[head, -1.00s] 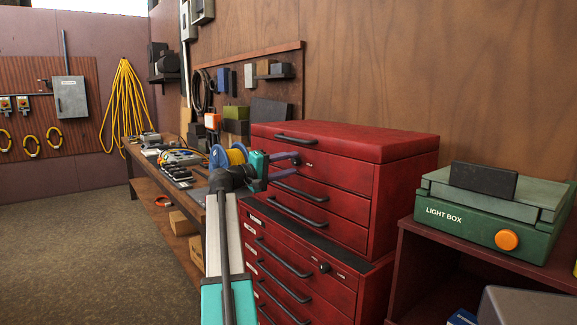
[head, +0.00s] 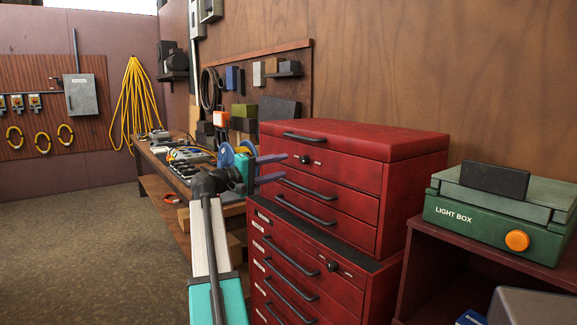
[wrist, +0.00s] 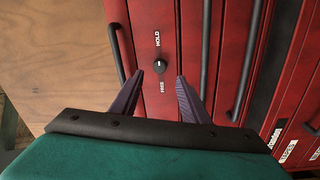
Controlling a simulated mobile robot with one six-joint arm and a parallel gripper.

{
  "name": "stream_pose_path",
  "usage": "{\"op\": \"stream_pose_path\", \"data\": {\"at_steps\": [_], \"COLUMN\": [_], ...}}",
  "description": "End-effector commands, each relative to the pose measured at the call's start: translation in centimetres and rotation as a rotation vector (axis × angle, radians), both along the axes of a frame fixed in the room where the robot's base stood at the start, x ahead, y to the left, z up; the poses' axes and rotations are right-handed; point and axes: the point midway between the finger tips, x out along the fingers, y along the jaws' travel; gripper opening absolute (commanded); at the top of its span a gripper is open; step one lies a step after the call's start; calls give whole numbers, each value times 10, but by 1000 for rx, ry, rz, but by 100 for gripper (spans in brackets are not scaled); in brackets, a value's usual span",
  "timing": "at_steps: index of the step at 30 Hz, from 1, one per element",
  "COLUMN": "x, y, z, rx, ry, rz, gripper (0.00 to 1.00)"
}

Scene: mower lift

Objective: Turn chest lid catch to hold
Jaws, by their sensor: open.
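The lid catch (head: 305,159) is a small black knob on the top front of the red chest (head: 410,185). In the wrist view the knob (wrist: 160,66) sits between the words HOLD and FREE. HOLD (wrist: 157,38) is above it in that picture and FREE (wrist: 162,85) is below. I cannot tell clearly which way its pointer is set. My gripper (head: 280,168) is open and empty, with its purple fingers pointing at the chest front. In the wrist view its fingertips (wrist: 159,78) lie either side of the knob, apart from it.
A drawer cabinet (head: 345,290) with black handles stands under the chest. A long bar handle (head: 305,137) runs near the catch. A green light box (head: 500,215) stands on a shelf at right. A cluttered workbench (head: 160,160) is behind at left. The floor (head: 80,240) at left is clear.

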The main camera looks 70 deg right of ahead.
Motion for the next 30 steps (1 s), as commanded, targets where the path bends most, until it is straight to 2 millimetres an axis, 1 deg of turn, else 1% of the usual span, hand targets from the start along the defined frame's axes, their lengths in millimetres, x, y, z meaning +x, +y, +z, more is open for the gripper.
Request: {"op": "stream_pose_path", "data": {"at_steps": [1,6,12,18,30], "x": [5,19,30,32,33], "y": [9,30,46,51,51], "z": [-1,-2,-3,-3,-3], "rx": [0,0,-1,0,-1], "ry": [-1,-1,-1,-1,-1], "rz": [4,3,1,-1,0], "gripper": [42,42,42,42,42]}}
